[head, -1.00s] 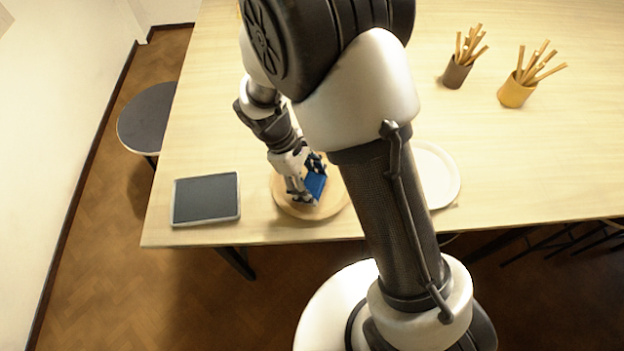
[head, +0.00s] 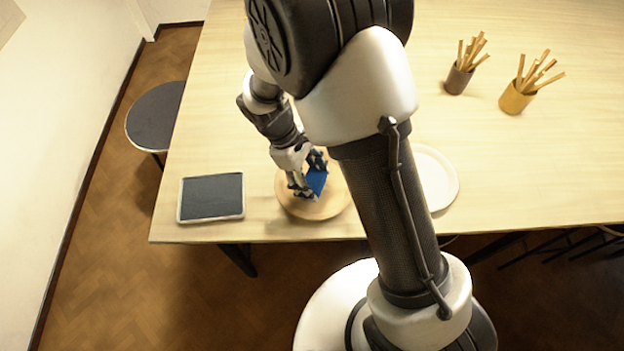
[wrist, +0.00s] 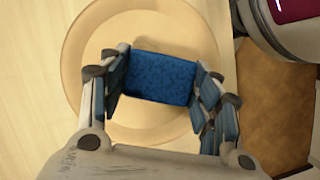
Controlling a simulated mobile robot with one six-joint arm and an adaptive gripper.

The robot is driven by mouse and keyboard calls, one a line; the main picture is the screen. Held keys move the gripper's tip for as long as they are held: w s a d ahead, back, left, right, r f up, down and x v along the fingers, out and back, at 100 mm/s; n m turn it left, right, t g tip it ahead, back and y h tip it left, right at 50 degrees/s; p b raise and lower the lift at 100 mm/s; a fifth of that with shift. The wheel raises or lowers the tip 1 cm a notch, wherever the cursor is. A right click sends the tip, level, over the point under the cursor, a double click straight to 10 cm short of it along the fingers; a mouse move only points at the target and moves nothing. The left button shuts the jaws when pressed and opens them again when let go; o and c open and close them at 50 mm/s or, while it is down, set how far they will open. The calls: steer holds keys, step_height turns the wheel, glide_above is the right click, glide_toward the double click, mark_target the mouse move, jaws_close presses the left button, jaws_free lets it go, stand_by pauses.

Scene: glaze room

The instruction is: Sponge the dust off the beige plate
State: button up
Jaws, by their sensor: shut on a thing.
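The beige plate (head: 321,209) lies on the table near its front edge, partly hidden by my gripper in the head view. It also shows in the wrist view (wrist: 75,62), with its rim around the gripper. A blue sponge (wrist: 160,77) is between my fingers, and it shows in the head view (head: 317,182). My gripper (wrist: 160,85) is shut on the sponge, over the plate. I cannot tell whether the sponge touches the plate. No dust can be made out on the visible part of the plate.
A dark grey tray with a light rim (head: 211,197) lies left of the plate. A white plate (head: 438,180) lies to the right, partly behind my arm. A brown cup (head: 458,80) and a yellow cup (head: 515,99) hold sticks farther back. A round dark stool (head: 153,118) stands left of the table.

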mark_target(321, 182)
steer(key=shift+w+r+p, duration=0.1)
steer(key=shift+r+p, duration=0.5)
steer(key=shift+r, duration=0.3)
steer(key=shift+r+p, duration=1.5)
steer(key=shift+r, duration=0.4)
